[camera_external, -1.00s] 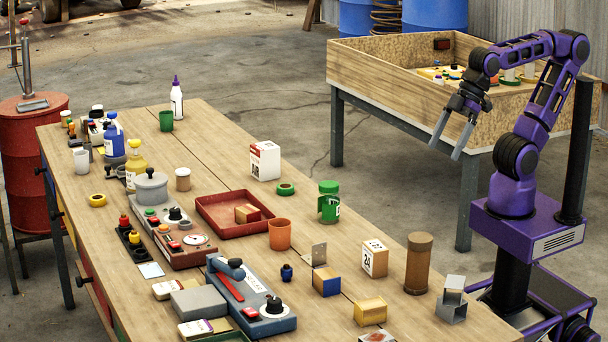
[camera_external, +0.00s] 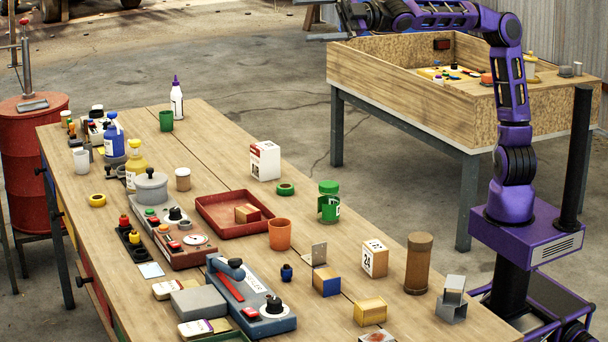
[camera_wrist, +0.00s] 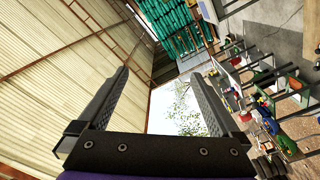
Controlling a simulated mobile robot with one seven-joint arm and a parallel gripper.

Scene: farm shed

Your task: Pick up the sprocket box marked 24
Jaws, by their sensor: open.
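The sprocket box marked 24 (camera_external: 374,259) is a small tan box with a white label on its left face. It stands on the wooden table (camera_external: 215,165), between a blue-and-tan box and a brown cylinder.
The brown cylinder (camera_external: 418,263) stands close right of the box. The blue-and-tan box (camera_external: 327,281), a yellow box (camera_external: 370,311) and a metal bracket (camera_external: 452,300) are nearby. An orange cup (camera_external: 279,234) and green jar (camera_external: 328,201) stand behind. The wooden bin (camera_external: 400,105) is at the back right.

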